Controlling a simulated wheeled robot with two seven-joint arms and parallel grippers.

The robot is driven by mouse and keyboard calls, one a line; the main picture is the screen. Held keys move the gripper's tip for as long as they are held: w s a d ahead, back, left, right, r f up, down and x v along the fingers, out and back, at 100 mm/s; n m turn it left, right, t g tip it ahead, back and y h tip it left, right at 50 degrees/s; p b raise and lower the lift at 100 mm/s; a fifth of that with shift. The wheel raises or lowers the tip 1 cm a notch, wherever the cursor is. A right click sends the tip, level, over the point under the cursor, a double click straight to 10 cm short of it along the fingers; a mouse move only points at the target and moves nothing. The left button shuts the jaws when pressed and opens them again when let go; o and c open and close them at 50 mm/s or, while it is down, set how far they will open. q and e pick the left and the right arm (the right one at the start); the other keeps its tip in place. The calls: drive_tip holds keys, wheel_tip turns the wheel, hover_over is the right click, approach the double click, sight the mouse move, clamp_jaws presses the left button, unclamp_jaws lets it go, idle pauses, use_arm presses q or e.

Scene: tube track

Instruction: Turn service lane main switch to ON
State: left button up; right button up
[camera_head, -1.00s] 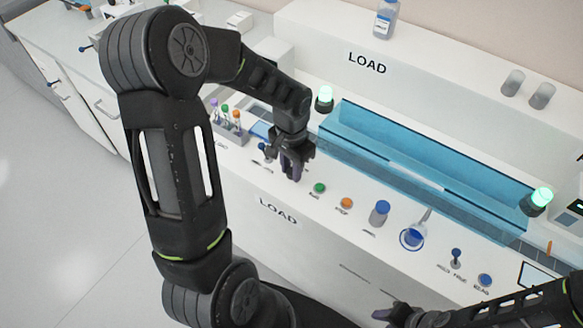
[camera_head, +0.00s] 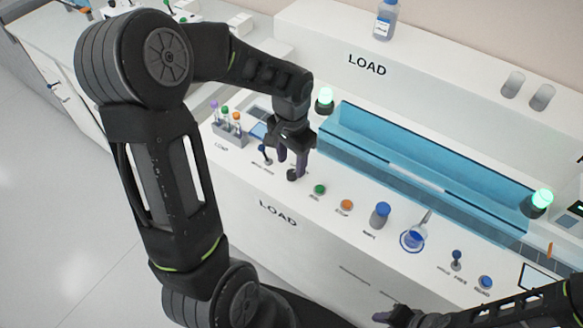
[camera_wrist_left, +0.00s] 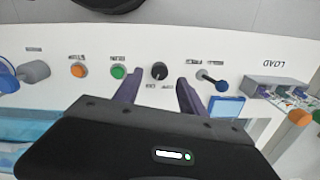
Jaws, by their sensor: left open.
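A black rotary knob (camera_head: 293,175) sits on the white sloping panel, beside the green button. In the left wrist view the same black knob (camera_wrist_left: 159,70) stands upright, with small labels around it that are too small to read surely. My left gripper (camera_head: 292,164) is open and empty above the panel at this knob. In the left wrist view its two purple fingers (camera_wrist_left: 158,82) point toward the knob, one to each side, with a visible gap on both sides. My right gripper (camera_head: 384,317) shows only in part at the bottom edge; its jaw gap is not clear.
Near the knob are a blue-tipped lever (camera_head: 265,152), a green button (camera_head: 320,189) and an orange button (camera_head: 347,205). A tube rack (camera_head: 230,130) stands to the left. A blue clear trough (camera_head: 420,165) runs behind. A blue-capped cylinder (camera_head: 380,214) stands farther right.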

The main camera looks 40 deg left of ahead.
sight(291, 173)
use_arm(q)
drive_tip(key=shift+r, duration=1.85)
